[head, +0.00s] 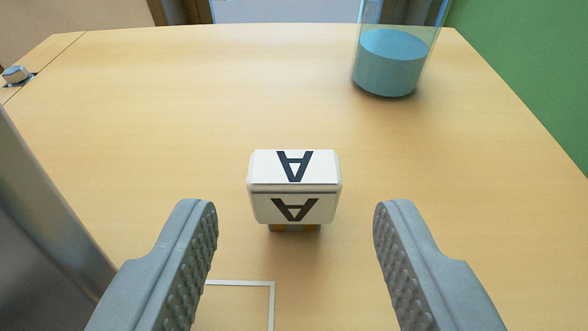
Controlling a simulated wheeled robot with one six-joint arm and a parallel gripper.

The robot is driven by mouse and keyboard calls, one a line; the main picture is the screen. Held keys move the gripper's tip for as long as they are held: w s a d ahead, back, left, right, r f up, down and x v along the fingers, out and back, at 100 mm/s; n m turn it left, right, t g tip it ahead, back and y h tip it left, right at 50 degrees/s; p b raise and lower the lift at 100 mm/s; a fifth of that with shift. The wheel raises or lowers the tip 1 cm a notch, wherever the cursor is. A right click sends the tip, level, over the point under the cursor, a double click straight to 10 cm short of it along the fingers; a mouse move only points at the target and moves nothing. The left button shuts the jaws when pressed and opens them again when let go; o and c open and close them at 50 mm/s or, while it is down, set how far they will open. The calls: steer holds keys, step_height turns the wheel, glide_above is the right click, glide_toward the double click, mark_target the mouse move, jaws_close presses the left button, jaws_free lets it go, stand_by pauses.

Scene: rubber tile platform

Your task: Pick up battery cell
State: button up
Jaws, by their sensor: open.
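A small white block marked with a dark letter A on its top and front faces, which I take to be the battery cell (294,186), sits on the wooden table. Brownish-gold parts show under its front edge. My gripper (295,215) is open and empty. Its two grey ridged fingers are on the left and right in the foreground, with the block between and slightly beyond their tips. Neither finger touches the block.
A clear glass with blue liquid (390,62) stands at the back right of the table (200,110). A small metal object (16,75) is at the far left edge. A grey metal surface (45,220) rises at the left. A thin white outline (240,283) marks the front.

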mark_target(294, 190)
steer(key=shift+f+x, duration=0.2)
steer(key=shift+x, duration=2.05)
steer(key=c, duration=0.8)
steer(key=shift+c, duration=0.2)
